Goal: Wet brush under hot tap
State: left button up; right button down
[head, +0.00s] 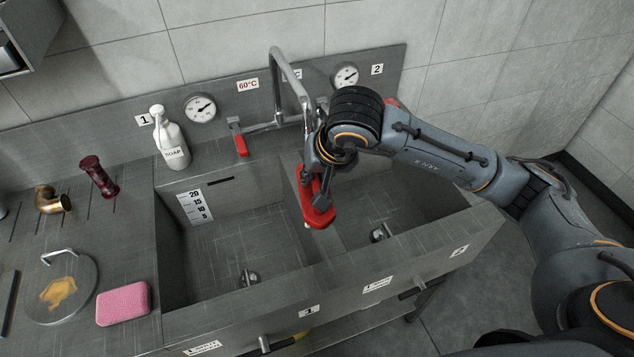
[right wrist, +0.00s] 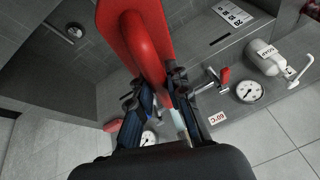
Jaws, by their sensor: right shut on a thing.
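A red brush (head: 320,212) hangs over the divider between the two sink basins in the head view. It also fills the top middle of the right wrist view (right wrist: 138,35). My right gripper (head: 317,178) is shut on the brush's red handle and holds it above the basins. The steel tap (head: 277,70) arches over the sink, and its spout comes down close to my right gripper, partly hidden by it. The red lever (head: 240,145) by the 60°C label (head: 248,85) is left of the spout. I cannot see the brush's bristles or any water clearly. My left gripper is not in view.
A soap bottle (head: 171,140) stands on the left rear ledge. A pink sponge (head: 123,304), a round lid (head: 62,290) with a brown stain, a brass elbow (head: 52,200) and a dark red fitting (head: 99,176) lie on the left counter. The left basin (head: 215,240) looks empty.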

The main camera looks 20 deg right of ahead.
jog(key=shift+w+d+f+b, duration=0.1)
jog(key=shift+w+f+b, duration=0.05)
jog(key=shift+w+b, duration=0.3)
jog(key=shift+w+d+f+b, duration=0.1)
jog(key=shift+w+f+b, duration=0.05)
jog(key=shift+w+b, duration=0.25)
jog(key=shift+w+d+f+b, duration=0.1)
jog(key=shift+w+d+b, duration=0.1)
jog(key=shift+w+b, duration=0.8)
jog(key=shift+w+p, duration=0.2)
jog(key=shift+p, duration=0.1)
jog(key=shift+s+a+b, duration=0.25)
jog(key=shift+s+b, duration=0.1)
jog(key=shift+s, duration=0.95)
jog(key=shift+s+a+b, duration=0.2)
jog(key=shift+s+b, duration=0.15)
jog(key=shift+s, duration=0.9)
jog(key=shift+s+a+b, duration=0.25)
jog(key=shift+s+b, duration=0.1)
jog(key=shift+s, duration=0.95)
jog(key=s+a+r+p, duration=0.1)
jog(key=s+r, duration=0.3)
jog(key=s, duration=0.1)
